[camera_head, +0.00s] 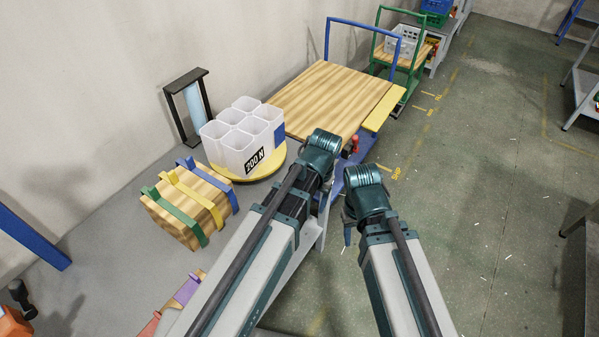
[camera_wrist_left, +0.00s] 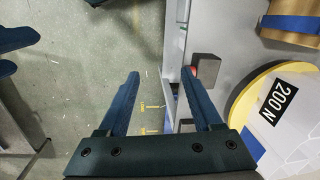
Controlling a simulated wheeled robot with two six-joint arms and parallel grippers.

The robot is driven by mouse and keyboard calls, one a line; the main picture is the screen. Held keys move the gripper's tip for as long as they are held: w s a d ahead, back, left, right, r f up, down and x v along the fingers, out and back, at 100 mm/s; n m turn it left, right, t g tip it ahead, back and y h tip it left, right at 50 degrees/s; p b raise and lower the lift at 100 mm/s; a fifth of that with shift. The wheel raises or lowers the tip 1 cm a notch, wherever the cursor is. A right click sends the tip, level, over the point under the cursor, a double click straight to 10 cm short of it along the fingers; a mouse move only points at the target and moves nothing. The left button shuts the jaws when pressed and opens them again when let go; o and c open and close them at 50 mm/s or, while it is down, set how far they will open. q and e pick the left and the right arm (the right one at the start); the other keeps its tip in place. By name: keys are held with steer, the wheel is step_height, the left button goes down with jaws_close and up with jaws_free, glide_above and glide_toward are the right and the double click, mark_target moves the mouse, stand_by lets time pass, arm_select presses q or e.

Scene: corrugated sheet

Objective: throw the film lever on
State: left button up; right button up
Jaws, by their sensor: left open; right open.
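In the left wrist view a small dark block (camera_wrist_left: 206,66) sits at the edge of the grey bench, with a bit of red (camera_wrist_left: 194,71) beside it that may be the lever's knob. The right-hand finger partly covers the red part, so the lever's position cannot be told. My left gripper (camera_wrist_left: 166,82) is open, its fingers apart above the bench edge and floor, with nothing between them. In the head view my left arm hides most of this spot. My right gripper (camera_head: 347,234) is open beside the bench, partly hidden by its wrist.
A yellow turntable (camera_head: 274,166) carries white bins (camera_head: 236,151) marked 200 N. A film roll (camera_head: 193,104) stands in a black frame behind. A strapped wooden crate (camera_head: 186,213) sits nearby. A wood-topped cart (camera_head: 330,97) stands beyond. The green floor (camera_head: 460,200) at right is open.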

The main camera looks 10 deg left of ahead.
arm_select(q)
steer(key=w+a+r+n+p, duration=0.1)
steer(key=w+a+r+p, duration=0.2)
steer(key=w, duration=0.7)
step_height(320, 180, up, 5)
steer(key=shift+w+a+f+p, duration=0.15)
steer(key=shift+w+a+p, duration=0.2)
steer(key=shift+p, duration=0.8)
arm_select(e)
step_height(320, 180, up, 8)
steer(key=shift+f, duration=0.2)
arm_select(q)
steer(key=shift+f, duration=0.1)
arm_select(e)
steer(key=shift+f, duration=0.1)
arm_select(q)
steer(key=f+b, duration=0.4)
steer(key=a+f+b, duration=0.1)
steer(key=f+b, duration=0.8)
steer(key=shift+a+f+b, duration=0.15)
steer(key=shift+f+b, duration=0.15)
steer(key=shift+b, duration=0.1)
arm_select(e)
step_height(320, 180, down, 14)
steer(key=shift+r, duration=0.2)
arm_select(q)
jaws_close()
